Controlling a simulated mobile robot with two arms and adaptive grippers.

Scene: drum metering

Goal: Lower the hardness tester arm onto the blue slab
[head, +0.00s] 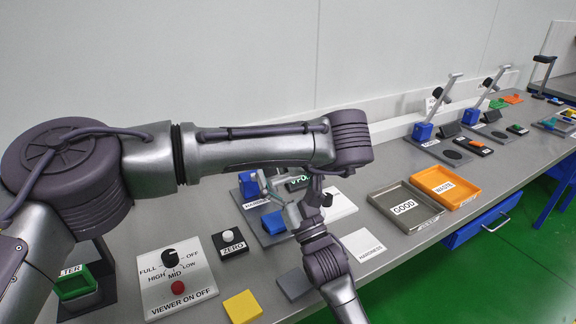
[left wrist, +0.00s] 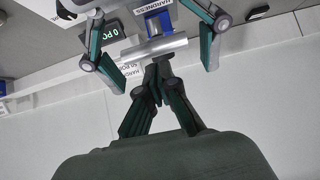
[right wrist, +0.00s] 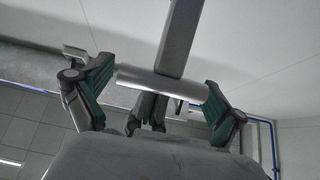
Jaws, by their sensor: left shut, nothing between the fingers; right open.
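The hardness tester's arm shows in the right wrist view as a grey lever (right wrist: 182,30) with a silver crossbar (right wrist: 160,86); the crossbar also shows in the left wrist view (left wrist: 130,52). My right gripper (right wrist: 158,92) is open, its fingers on either side of the crossbar. My left gripper (left wrist: 158,68) is shut and empty, its tips close by the crossbar; contact is unclear. In the head view the blue slab (head: 273,222) lies on the tester's base near the blue block (head: 248,185). My arms and grippers partly hide the tester, so the lever's height above the slab is unclear.
A dial panel (head: 176,278), a ZERO button box (head: 230,243), a yellow slab (head: 242,307) and a grey slab (head: 295,284) are nearby. A GOOD tray (head: 385,190) and an orange WASTE tray (head: 437,180) stand to the right. Other lever stations stand farther along the bench.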

